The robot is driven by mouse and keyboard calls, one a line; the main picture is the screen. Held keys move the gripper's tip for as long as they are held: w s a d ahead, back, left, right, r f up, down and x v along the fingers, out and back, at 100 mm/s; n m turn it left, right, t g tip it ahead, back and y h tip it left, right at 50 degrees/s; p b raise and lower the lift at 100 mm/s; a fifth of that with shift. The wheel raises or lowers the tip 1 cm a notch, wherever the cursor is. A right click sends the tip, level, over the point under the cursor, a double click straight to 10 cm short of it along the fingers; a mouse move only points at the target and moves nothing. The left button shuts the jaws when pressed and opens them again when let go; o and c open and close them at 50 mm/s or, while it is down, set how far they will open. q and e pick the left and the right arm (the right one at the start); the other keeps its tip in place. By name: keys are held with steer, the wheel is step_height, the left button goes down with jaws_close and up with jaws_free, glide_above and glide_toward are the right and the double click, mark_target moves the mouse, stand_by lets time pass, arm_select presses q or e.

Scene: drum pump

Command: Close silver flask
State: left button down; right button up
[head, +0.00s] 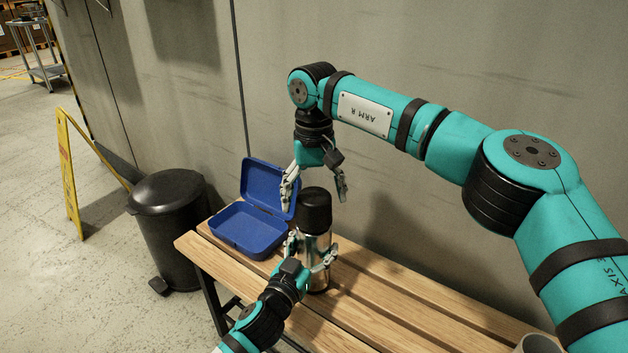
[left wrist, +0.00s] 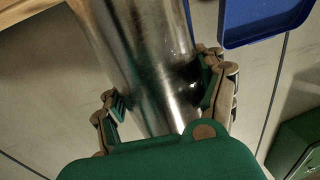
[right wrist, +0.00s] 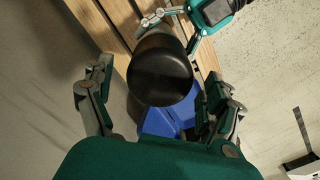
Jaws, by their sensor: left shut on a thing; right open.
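The silver flask (head: 318,248) stands upright on the wooden bench, with its black lid (head: 314,208) on top. My left gripper (head: 311,256) is shut around the flask's metal body from the front. The left wrist view shows the shiny body (left wrist: 150,60) between both fingers. My right gripper (head: 315,198) is open above and around the height of the lid, pointing down. In the right wrist view the round black lid (right wrist: 161,69) lies between and beyond its open fingers (right wrist: 160,105). Whether the lid is fully seated cannot be told.
An open blue box (head: 248,232) sits on the slatted bench (head: 365,315), just left of the flask. A grey cup (head: 538,343) is at the bench's near right. A black bin (head: 170,215) and a yellow floor sign (head: 72,180) stand to the left. A wall is behind.

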mark_target(314, 246)
steer(key=shift+f, duration=2)
steer(key=shift+c, duration=0.2)
steer(key=c, duration=1.1)
